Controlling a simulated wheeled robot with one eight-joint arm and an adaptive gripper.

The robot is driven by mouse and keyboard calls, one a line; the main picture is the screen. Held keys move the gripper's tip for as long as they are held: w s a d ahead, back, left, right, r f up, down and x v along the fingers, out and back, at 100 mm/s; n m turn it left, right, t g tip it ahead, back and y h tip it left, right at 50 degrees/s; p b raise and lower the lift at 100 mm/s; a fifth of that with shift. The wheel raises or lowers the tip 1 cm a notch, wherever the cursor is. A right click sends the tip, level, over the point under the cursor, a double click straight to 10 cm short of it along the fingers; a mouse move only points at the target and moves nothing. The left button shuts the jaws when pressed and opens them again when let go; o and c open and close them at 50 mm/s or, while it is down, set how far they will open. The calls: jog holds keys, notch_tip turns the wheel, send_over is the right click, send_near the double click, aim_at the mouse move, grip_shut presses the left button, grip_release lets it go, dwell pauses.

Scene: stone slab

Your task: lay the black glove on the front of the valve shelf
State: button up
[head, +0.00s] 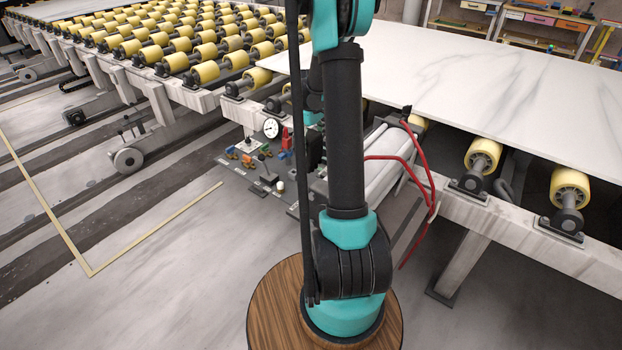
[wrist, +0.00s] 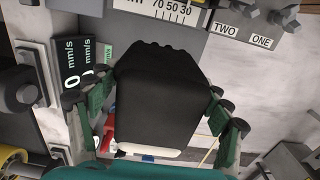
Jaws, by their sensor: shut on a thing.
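The black glove (wrist: 158,95) fills the middle of the wrist view, with its bunched finger end toward the top and a pale cuff edge at the bottom. My gripper (wrist: 163,108) is shut on it, with green-and-grey fingers at its left and right sides. In the head view my arm hides the gripper and glove. What looks like the valve shelf (head: 236,173) is a grey ledge left of my arm, carrying small orange and blue valves, levers and knobs. My arm hides its right part.
A round gauge (head: 271,128) stands at the shelf's back. Red hoses (head: 428,185) hang by a white cylinder (head: 385,175) at right. A stone slab (head: 500,85) lies on yellow rollers. The wrist view shows a plate marked TWO and ONE (wrist: 244,35) and a black mm/s display (wrist: 72,75).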

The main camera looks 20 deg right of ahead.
notch_tip(320, 180, down, 15)
jog(key=shift+r, duration=0.1)
dwell(0.4)
jog(key=o, duration=1.2)
jog(key=shift+c, duration=0.2)
notch_tip(320, 180, up, 12)
jog(key=shift+a, duration=0.1)
jog(key=shift+w, duration=0.1)
